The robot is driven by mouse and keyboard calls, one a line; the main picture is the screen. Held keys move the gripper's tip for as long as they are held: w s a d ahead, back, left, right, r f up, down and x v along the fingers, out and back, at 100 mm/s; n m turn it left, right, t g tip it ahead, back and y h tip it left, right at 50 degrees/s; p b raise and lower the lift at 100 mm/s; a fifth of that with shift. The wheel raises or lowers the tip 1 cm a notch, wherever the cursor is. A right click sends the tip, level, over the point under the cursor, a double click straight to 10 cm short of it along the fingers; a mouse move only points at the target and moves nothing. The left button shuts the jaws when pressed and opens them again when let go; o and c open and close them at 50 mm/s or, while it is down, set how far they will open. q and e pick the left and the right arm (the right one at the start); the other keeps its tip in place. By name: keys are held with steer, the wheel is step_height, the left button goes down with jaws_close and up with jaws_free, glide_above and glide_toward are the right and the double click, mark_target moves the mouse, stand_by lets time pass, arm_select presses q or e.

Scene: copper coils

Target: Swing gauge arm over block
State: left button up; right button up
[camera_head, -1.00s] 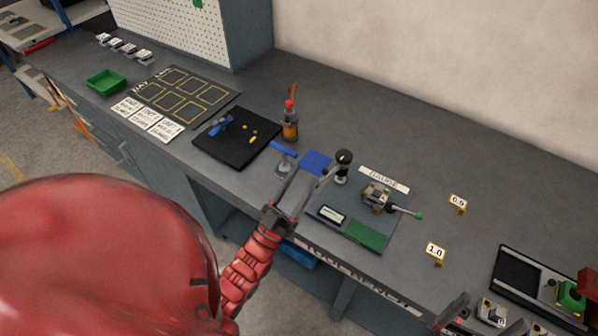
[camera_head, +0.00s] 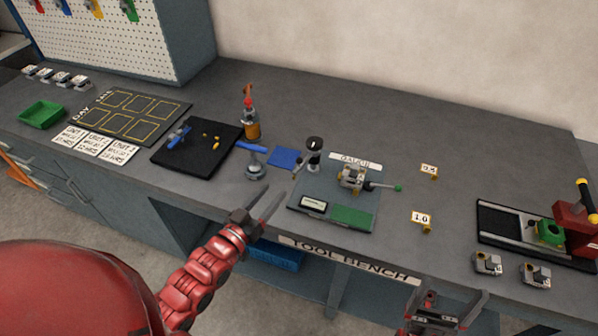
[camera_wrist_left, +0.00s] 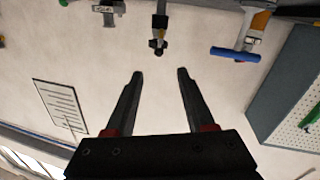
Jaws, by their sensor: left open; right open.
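The gauge plate (camera_head: 335,222) lies on the bench with a small display and a green pad. A metal fixture block (camera_head: 351,176) with a green-tipped lever (camera_head: 381,186) sits on it. The gauge post with a black knob (camera_head: 314,146) and a short side arm stands at the plate's back left corner; the post also shows in the left wrist view (camera_wrist_left: 159,28). My left gripper (camera_head: 270,200) is open and empty, left of the plate and apart from the post. My right gripper (camera_head: 452,302) is open and empty near the bench's front edge.
A blue pad (camera_head: 285,157), an amber bottle (camera_head: 251,125) and a black mat (camera_head: 197,160) are nearby. Tags 1.0 (camera_head: 421,218) and another (camera_head: 429,170) stand right of the plate. A red press (camera_head: 577,220) is at far right.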

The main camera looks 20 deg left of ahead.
arm_select(q)
steer(key=b, duration=0.3)
glide_toward(298, 163)
steer(key=a+x, duration=0.1)
steer(key=x, duration=0.4)
steer(key=b+x, duration=0.1)
steer(key=x, duration=0.4)
steer(key=shift+w+d+f, duration=0.1)
steer(key=shift+w+d, duration=0.05)
steer(key=shift+d, duration=0.3)
steer(key=shift+w+d, duration=0.1)
steer(key=shift+w, duration=0.3)
jaws_close()
